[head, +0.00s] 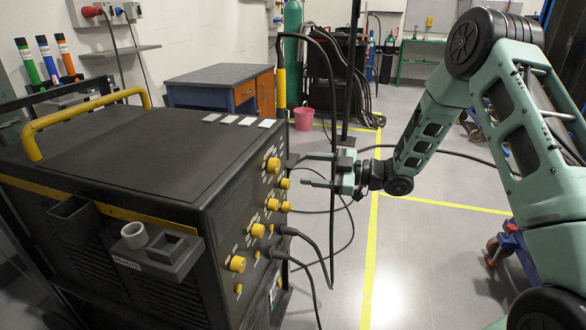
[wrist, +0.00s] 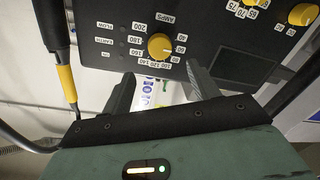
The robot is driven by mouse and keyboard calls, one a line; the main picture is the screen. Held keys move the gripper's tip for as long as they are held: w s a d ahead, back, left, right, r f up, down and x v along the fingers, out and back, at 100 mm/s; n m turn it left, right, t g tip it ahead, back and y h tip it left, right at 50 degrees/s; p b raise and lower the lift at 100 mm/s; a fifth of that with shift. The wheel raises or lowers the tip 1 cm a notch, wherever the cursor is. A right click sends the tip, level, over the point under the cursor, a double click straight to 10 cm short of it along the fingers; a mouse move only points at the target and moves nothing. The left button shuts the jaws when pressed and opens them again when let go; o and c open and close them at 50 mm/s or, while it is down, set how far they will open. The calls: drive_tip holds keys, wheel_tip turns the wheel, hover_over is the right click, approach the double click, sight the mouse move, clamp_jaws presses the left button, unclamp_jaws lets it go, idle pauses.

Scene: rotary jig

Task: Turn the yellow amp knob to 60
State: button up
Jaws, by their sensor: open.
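The yellow amp knob (wrist: 160,46) shows in the wrist view on a black panel, under the label AMPS and ringed by white number tags up to 200. The 60 tag (wrist: 182,37) lies to the right of the knob. I cannot tell clearly where the knob's pointer stands. My gripper (head: 304,169) is open and empty in front of the welder's panel in the head view. In the wrist view its two fingers stand apart, with the knob beyond the gap between their tips, not touching it. Which of the head view's yellow knobs it is, I cannot tell for sure.
The black welder (head: 130,150) has several other yellow knobs, such as one low on its front (head: 237,264). Black cables (head: 325,245) hang from the panel below my gripper. A grey cup holder (head: 155,250) juts from its side. Open floor lies right of the welder.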

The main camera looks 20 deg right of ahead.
drive_tip(key=v, duration=0.9)
drive_tip(key=a+r+m+h+p, duration=0.2)
drive_tip(key=a+r+h, duration=0.2)
drive_tip(key=a, duration=0.3)
drive_tip(key=a+r+m+h+p, duration=0.3)
drive_tip(key=a+r+h, duration=0.15)
drive_tip(key=a, duration=0.35)
drive_tip(key=s+a+r+m+g+h+p, duration=0.2)
drive_tip(key=s+a+g, duration=0.1)
drive_tip(key=s, duration=1.3)
drive_tip(key=s+a+r+m+g+h+p, duration=0.2)
drive_tip(key=s+g, duration=0.4)
drive_tip(key=s, duration=1.1)
drive_tip(key=shift+a+r+g+h+p, duration=0.35)
drive_tip(key=shift+r+h+p, duration=0.15)
drive_tip(key=shift+r+h, duration=0.3)
drive_tip(key=shift+f, duration=0.1)
drive_tip(key=shift+c, duration=0.4)
